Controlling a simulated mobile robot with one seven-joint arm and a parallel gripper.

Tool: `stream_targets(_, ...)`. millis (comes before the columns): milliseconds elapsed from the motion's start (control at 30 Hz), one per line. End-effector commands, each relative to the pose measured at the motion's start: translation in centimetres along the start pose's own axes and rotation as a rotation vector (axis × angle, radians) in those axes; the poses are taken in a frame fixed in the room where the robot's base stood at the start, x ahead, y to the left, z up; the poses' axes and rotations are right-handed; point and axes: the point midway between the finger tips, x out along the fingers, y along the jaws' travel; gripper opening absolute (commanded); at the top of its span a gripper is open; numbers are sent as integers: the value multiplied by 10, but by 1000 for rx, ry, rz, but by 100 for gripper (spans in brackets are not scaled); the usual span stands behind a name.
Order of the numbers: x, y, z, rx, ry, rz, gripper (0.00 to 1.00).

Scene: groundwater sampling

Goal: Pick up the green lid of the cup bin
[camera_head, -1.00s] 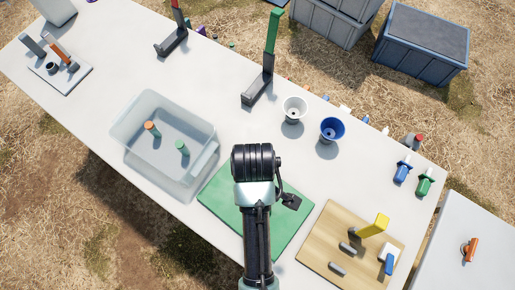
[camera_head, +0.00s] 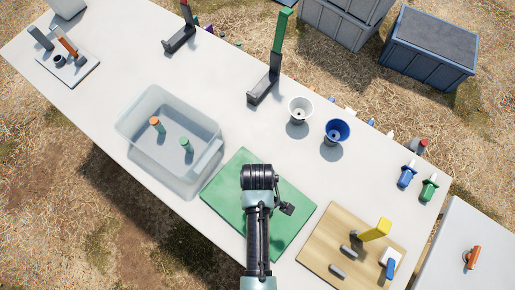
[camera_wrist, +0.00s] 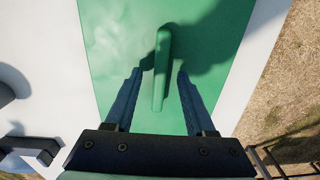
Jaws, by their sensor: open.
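The green lid (camera_head: 231,192) lies flat on the white table, a square green panel under my arm in the head view. In the wrist view the lid (camera_wrist: 105,45) fills the middle, and its raised green bar handle (camera_wrist: 162,65) stands between my fingers. My gripper (camera_wrist: 160,74) is open, with one blue finger to each side of the handle and visible gaps between. The handle is not seen to be held. In the head view my arm hides the handle and my fingertips. A clear bin (camera_head: 143,157) stands open, left of the lid.
The clear bin holds an orange-topped item (camera_head: 157,126) and a green-topped item (camera_head: 186,144). A wooden board (camera_head: 330,240) with a yellow-handled tool (camera_head: 376,230) lies right of the lid. A white cup (camera_head: 300,108) and a blue cup (camera_head: 337,131) stand behind.

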Motion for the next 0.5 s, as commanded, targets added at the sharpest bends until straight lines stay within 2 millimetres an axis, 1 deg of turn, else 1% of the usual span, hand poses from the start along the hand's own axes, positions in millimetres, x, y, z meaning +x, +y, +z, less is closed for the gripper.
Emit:
stream_targets(233, 2, 0, 0, 0, 1, 0, 55)
stream_targets(267, 2, 0, 0, 0, 1, 0, 51)
stream_targets(300, 2, 0, 0, 0, 1, 0, 44)
stream_targets(367, 2, 0, 0, 0, 1, 0, 33)
stream_targets(500, 1, 0, 0, 0, 1, 0, 8)
